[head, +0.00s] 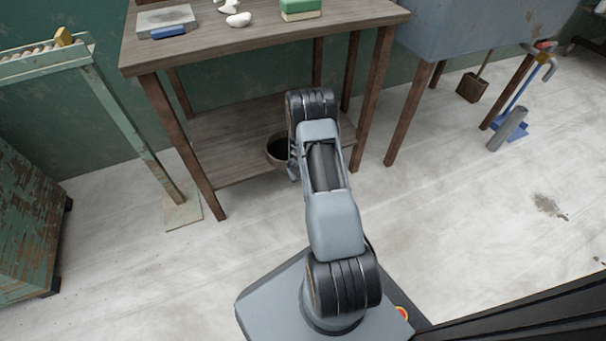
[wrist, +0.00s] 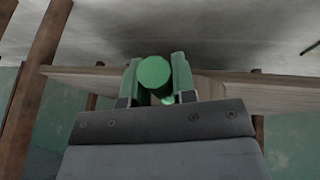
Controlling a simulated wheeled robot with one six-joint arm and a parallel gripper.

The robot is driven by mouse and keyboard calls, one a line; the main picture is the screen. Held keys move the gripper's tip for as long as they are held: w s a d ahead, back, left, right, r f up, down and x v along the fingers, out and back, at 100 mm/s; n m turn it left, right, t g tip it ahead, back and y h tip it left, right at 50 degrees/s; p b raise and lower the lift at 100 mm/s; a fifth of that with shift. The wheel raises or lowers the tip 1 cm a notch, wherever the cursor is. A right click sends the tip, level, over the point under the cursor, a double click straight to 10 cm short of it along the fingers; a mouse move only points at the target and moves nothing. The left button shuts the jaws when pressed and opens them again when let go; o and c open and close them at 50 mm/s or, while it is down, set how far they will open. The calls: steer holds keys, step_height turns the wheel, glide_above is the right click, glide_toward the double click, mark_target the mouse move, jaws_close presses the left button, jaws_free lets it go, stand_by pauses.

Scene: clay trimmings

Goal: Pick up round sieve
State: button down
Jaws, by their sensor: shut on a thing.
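My gripper (wrist: 155,82) is shut on a green round-ended piece (wrist: 154,71), seen end-on between the two fingers in the wrist view. I cannot tell whether this piece is part of the sieve. In the head view my arm hides most of the gripper, close to the sieve's right side.
The wooden table (head: 240,42) stands over its lower shelf (head: 225,150), with brown legs at the corners. A green-and-white block (head: 300,9) and a blue-edged slab (head: 166,22) lie on top. The floor in front is clear.

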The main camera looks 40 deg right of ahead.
steer(key=shift+a, duration=0.1)
steer(key=c, duration=0.8)
jaws_free()
steer(key=shift+c, duration=0.2)
steer(key=p+v, duration=0.6)
steer(key=v, duration=0.7)
steer(key=shift+s+r+p, duration=0.2)
steer(key=shift+r+p, duration=0.15)
